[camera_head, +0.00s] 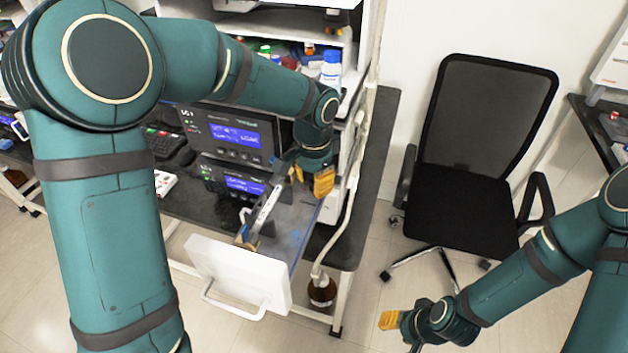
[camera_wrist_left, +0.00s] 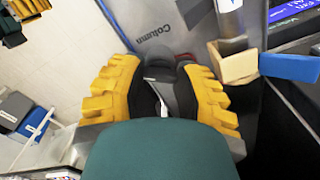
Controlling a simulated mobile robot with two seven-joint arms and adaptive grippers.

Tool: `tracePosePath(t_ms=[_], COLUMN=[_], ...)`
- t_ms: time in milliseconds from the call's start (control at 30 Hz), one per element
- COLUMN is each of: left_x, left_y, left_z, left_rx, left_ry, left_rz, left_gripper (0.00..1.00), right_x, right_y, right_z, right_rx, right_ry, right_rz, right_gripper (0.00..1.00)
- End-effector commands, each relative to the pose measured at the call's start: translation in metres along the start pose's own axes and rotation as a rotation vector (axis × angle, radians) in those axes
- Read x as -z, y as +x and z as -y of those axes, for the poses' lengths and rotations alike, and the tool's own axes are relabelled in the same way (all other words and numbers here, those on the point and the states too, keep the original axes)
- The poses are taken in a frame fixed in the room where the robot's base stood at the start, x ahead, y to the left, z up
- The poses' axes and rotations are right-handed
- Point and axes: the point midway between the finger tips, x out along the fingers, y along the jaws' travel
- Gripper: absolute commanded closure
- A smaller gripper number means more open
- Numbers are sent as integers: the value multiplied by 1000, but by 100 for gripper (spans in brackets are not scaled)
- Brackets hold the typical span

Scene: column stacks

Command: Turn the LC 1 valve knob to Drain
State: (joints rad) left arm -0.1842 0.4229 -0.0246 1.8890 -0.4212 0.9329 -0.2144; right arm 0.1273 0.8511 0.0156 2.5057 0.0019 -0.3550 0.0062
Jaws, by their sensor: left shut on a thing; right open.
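My left gripper (camera_head: 312,182) reaches down in front of the instrument stack, at its right side. In the left wrist view its two yellow fingers (camera_wrist_left: 163,78) close from both sides on a dark grey knob (camera_wrist_left: 163,62), which stands on a grey panel (camera_wrist_left: 165,28) marked "Column". The fingers hide part of the knob. Its pointer setting and any LC 1 or Drain marking cannot be read. In the head view the knob is hidden behind the gripper. My right gripper (camera_head: 390,320) is open and empty, low over the floor, away from the bench.
Two instruments with blue screens (camera_head: 235,133) stand left of my left gripper. An open white-fronted drawer (camera_head: 240,278) juts out below. A black office chair (camera_head: 470,170) stands right; floor between is clear.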

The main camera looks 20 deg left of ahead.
Motion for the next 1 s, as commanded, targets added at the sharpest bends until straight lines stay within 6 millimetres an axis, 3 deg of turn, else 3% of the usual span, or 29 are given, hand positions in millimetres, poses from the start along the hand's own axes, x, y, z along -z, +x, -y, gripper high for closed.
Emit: tracePosePath(t_ms=[1000], left_x=[0], left_y=[-1], left_z=[0], left_rx=[1], left_ry=[-951], left_rz=[0], left_gripper=[100], right_x=[4], right_y=[-10], right_z=[4], right_rx=[-1], right_ry=[3], right_rz=[-9], right_gripper=[53])
